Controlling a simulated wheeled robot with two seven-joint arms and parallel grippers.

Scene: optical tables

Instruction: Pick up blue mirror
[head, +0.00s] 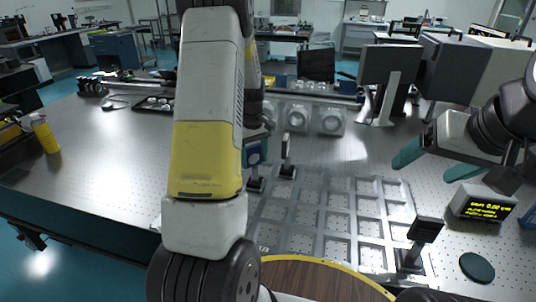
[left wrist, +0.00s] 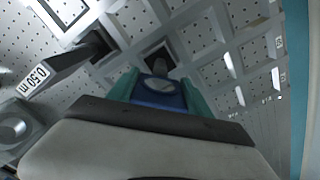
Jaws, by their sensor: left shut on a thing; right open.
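The blue mirror (head: 254,156) is a small blue-framed mount on a dark base at the left side of the grid tray (head: 340,212). In the left wrist view the blue mirror (left wrist: 157,92) sits between the two teal fingers of my left gripper (left wrist: 158,88), which is shut on it. The mirror's black square base shows beyond it, over the grid; I cannot tell whether it touches. In the head view my left arm hides most of that gripper. My right gripper (head: 434,164) is open and empty, above the table at the right.
Another mirror mount (head: 287,155) stands close right of the blue one. A dark mount (head: 425,230) stands at the tray's front right. A display box (head: 483,204) and a dark green disc (head: 477,267) lie further right. A yellow bottle (head: 45,135) stands far left; the left tabletop is mostly clear.

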